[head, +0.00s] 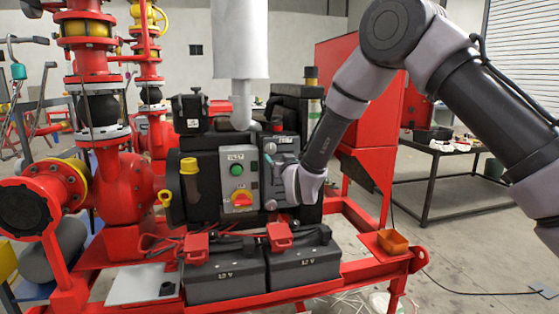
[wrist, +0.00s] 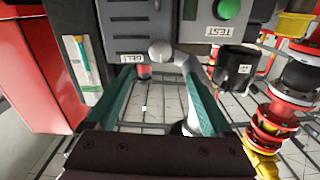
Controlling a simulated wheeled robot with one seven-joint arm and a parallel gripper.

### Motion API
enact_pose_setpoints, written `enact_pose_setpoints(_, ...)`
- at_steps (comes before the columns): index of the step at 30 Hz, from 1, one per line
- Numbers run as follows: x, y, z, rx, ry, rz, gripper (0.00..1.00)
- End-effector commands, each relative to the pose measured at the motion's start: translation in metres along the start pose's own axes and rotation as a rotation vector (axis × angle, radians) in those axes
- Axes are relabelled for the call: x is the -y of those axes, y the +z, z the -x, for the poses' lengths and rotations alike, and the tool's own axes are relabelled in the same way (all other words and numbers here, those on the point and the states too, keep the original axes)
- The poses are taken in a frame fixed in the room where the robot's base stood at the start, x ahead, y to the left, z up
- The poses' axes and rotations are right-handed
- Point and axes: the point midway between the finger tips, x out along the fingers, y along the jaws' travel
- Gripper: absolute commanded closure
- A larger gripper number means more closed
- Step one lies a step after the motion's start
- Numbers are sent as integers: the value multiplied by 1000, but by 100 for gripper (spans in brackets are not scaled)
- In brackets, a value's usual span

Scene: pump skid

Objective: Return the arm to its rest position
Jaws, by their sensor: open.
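My arm reaches in from the right in the head view, bent down toward the engine's control boxes. My gripper (head: 273,163) is at the grey box (head: 284,143) right of the panel with the green button (head: 237,170). In the wrist view my gripper (wrist: 155,72) shows two teal fingers spread apart, with nothing held between them. A grey rounded part and pipe (wrist: 161,50) show between and behind the fingers; I cannot tell whether they touch. The green button (wrist: 229,8) and an upside-down TEST label show beyond.
Two black batteries (head: 224,270) with red clamps sit on the red skid frame (head: 356,272) below my gripper. A silver muffler (head: 240,40) rises behind. A red cabinet (head: 368,135) stands behind my forearm. A dark table (head: 450,152) is at right. Floor (head: 480,245) at right is mostly clear.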

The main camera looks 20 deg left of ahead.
Motion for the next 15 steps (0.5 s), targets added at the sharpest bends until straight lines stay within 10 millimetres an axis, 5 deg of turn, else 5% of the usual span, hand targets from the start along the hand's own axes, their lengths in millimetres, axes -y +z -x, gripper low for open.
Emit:
enact_pose_setpoints(10,-2,-3,1,1,2,-3,15)
enact_pose_setpoints(15,-39,-42,1,41,37,-47,15)
